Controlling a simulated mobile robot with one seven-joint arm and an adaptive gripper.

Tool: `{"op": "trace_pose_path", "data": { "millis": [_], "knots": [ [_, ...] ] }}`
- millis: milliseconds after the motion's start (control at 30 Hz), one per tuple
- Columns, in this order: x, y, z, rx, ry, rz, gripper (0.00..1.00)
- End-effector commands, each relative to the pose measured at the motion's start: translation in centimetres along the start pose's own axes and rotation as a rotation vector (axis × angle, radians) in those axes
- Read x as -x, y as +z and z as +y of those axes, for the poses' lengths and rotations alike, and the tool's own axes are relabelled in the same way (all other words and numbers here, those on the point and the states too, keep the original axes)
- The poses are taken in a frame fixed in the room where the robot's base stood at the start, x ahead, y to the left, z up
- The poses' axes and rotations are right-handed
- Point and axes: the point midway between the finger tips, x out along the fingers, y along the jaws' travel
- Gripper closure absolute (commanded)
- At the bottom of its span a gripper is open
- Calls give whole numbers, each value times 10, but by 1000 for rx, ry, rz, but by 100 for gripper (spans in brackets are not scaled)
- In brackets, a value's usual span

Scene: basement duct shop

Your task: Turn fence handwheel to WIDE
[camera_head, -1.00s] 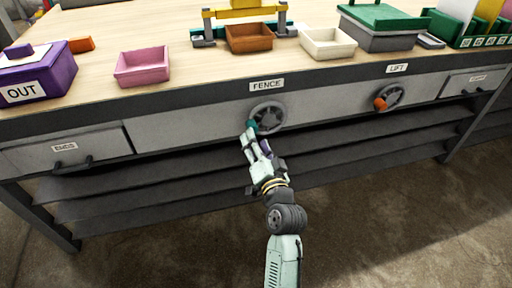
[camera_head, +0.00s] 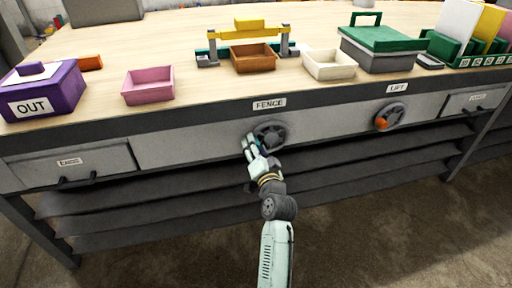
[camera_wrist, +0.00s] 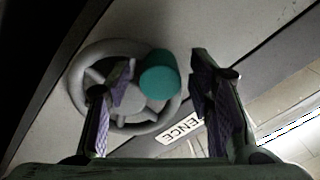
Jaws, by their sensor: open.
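The grey spoked fence handwheel (camera_head: 271,134) is on the bench front under the FENCE label (camera_head: 269,103). It also shows in the wrist view (camera_wrist: 84,62), with a round teal knob (camera_wrist: 159,73) on its rim. My gripper (camera_head: 251,146) is at the wheel's left side in the head view and hides part of the rim and most of the knob. In the wrist view my gripper (camera_wrist: 164,80) is open, with the teal knob between the two fingers in the picture. I cannot tell whether a finger touches it. No WIDE mark is legible.
The lift handwheel (camera_head: 389,117) with an orange knob is to the right. Drawers with handles (camera_head: 76,180) flank the front, and dark shelves (camera_head: 330,160) lie below. A purple OUT box (camera_head: 42,90), a pink tray (camera_head: 148,86) and other trays stand on the bench top.

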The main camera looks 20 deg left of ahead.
Motion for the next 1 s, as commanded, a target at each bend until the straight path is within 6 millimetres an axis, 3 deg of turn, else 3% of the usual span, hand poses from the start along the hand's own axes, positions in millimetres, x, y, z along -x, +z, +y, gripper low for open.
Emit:
{"op": "trace_pose_path", "data": {
  "millis": [233, 900, 1000],
  "knots": [
    [0, 0, 0, 0, 0, 0, 53],
    [0, 0, 0, 0, 0, 0, 97],
    [0, 0, 0, 0, 0, 0, 100]
  ]
}}
